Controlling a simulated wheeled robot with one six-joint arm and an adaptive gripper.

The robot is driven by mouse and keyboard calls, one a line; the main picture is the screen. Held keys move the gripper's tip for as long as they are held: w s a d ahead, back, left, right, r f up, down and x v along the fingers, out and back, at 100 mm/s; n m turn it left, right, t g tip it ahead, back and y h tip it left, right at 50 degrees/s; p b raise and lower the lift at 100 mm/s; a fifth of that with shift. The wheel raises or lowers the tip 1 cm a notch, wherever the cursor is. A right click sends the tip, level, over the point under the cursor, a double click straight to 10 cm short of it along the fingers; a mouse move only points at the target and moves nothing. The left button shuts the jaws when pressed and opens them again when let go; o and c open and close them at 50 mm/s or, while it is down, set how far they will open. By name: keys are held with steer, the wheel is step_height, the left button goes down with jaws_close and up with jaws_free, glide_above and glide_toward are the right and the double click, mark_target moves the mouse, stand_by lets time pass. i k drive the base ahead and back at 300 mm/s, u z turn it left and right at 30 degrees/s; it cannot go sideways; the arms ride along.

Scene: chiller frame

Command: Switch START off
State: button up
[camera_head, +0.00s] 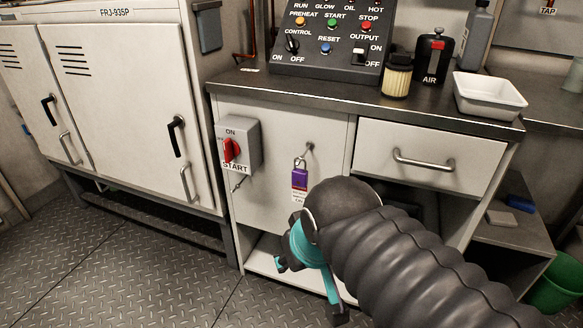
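The START switch is a grey box (240,145) on the front of the white cabinet, with "ON" printed above and "START" below. Its red handle (231,150) looks roughly upright, toward ON; its exact angle is hard to tell. My gripper (310,290), dark with teal parts, is below and right of the switch, in front of the cabinet's lower opening. Its fingers look spread apart, with nothing seen between them. It is clear of the switch. My dark ribbed arm hides part of the cabinet's lower right.
A purple padlock (300,178) with a tag hangs right of the switch. A control panel (330,40) with buttons, one also labelled START, stands on the counter beside a filter (397,77) and white tray (489,97). White lockers (120,100) stand left. Floor in front is clear.

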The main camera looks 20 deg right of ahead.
mark_target(231, 148)
steer(key=u, duration=0.2)
steer(key=i, duration=0.85)
steer(key=z, duration=0.1)
steer(key=k, duration=0.5)
steer(key=u, duration=1.8)
steer(key=i, duration=0.85)
steer(key=z, duration=2.2)
